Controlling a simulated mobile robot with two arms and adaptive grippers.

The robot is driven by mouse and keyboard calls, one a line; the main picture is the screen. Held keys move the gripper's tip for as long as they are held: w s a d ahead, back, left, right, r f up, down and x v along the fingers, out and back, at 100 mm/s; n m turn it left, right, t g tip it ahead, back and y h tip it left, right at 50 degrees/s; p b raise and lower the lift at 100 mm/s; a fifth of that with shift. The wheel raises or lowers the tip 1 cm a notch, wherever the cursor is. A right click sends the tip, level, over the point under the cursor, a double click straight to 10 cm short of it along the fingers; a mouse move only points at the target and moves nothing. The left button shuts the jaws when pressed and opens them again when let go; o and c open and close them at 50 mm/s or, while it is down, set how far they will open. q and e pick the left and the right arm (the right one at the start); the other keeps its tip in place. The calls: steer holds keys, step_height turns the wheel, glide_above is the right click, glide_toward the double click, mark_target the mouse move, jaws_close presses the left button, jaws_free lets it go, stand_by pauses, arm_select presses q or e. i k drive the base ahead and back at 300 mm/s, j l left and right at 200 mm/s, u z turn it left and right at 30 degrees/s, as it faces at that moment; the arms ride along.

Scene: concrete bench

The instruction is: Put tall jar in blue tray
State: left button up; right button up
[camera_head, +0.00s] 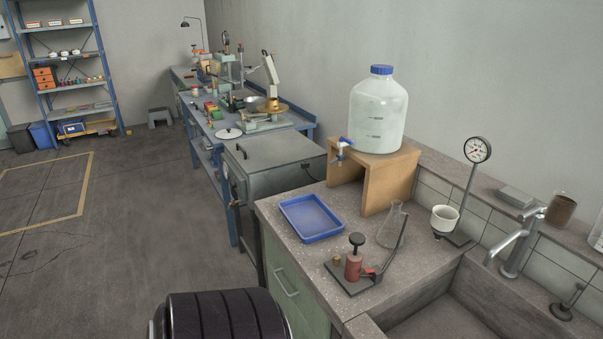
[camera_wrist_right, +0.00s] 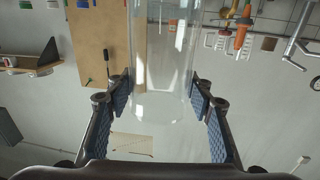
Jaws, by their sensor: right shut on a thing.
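The blue tray (camera_head: 312,218) lies flat and empty on the bench top, near its left end, in the head view. The tall jar (camera_wrist_right: 162,60) is clear glass and shows in the right wrist view, between the blue-padded fingers of my right gripper (camera_wrist_right: 161,95). The right gripper is shut on the jar, with a finger on each side. The jar's upper part in the picture runs out of the frame. Neither the jar nor the right gripper shows in the head view. My left gripper is in neither view.
A large bottle (camera_head: 378,112) with a blue cap stands on a wooden stand (camera_head: 391,180) behind the tray. A red device (camera_head: 353,266) on a dark plate and a glass flask (camera_head: 393,226) stand to the right. A sink (camera_head: 440,312) is at the front right.

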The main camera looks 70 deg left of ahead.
mark_target(303, 221)
steer(key=u, duration=1.6)
steer(key=i+j+u, duration=0.1)
steer(key=u, duration=0.35)
steer(key=i+u, duration=0.1)
steer(key=u, duration=0.4)
steer(key=i+u, duration=0.15)
steer(key=u, duration=0.3)
